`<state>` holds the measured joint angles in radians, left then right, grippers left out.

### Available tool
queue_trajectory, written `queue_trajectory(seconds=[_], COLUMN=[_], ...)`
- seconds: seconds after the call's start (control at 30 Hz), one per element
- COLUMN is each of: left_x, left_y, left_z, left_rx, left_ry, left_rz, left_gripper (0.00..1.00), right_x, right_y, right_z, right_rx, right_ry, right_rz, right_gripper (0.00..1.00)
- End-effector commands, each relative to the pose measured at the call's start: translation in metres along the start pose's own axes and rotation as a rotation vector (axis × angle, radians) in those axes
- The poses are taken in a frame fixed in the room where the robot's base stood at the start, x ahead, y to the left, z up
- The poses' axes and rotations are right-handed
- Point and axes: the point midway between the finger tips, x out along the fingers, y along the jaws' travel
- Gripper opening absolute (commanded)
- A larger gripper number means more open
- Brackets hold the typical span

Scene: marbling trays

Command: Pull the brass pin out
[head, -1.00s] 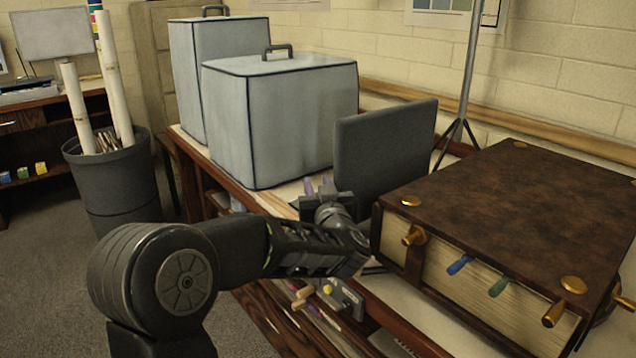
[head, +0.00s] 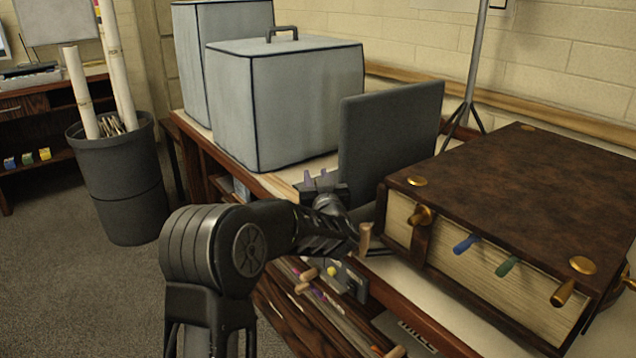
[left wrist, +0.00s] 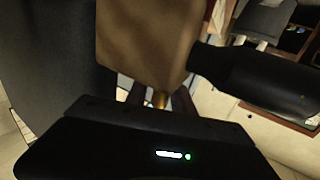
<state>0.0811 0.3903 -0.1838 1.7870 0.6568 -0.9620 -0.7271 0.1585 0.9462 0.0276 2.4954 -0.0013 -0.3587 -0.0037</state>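A large brown book-like case (head: 530,185) lies on the bench at the right. In the left wrist view, a small brass-coloured piece (left wrist: 160,98) shows between the fingers, below a large blurred tan block (left wrist: 145,40). I cannot tell whether it lies between the fingers or beyond them. My right gripper is out of view.
Pale covered boxes (head: 290,105) stand at the back left. Wooden handles (head: 307,274) lie below my left forearm. A stand pole (head: 478,60) rises behind the panel.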

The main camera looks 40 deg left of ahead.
Motion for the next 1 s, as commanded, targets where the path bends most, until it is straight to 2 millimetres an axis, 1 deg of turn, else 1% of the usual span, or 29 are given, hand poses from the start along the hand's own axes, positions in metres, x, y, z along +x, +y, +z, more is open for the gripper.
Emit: queue_trajectory(seconds=[0.2, 0.23, 0.57, 0.83, 0.87, 1.0], left_x=[0.0002, 0.0002, 0.0000, 0.0000, 0.0000, 0.0000], left_y=[-0.0001, -0.0001, -0.0002, -0.0001, -0.0001, -0.0001], left_z=[-0.0001, -0.0001, -0.0002, -0.0002, -0.0002, -0.0002], left_rx=[0.000, 0.000, 0.000, 0.000, 0.000, 0.000], left_ry=[0.000, 0.000, 0.000, 0.000, 0.000, 0.000], left_rz=[0.000, 0.000, 0.000, 0.000, 0.000, 0.000], left_gripper=[0.29, 0.27, 0.00, 0.00, 0.15, 0.04], right_x=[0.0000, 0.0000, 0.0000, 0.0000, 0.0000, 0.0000], right_y=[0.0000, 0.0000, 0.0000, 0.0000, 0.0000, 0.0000], right_z=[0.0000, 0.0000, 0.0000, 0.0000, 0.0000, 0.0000], right_rx=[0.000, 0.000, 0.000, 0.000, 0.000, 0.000], right_ry=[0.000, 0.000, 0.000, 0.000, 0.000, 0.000], right_rz=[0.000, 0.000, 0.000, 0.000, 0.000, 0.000], right_gripper=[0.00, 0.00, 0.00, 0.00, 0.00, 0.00])
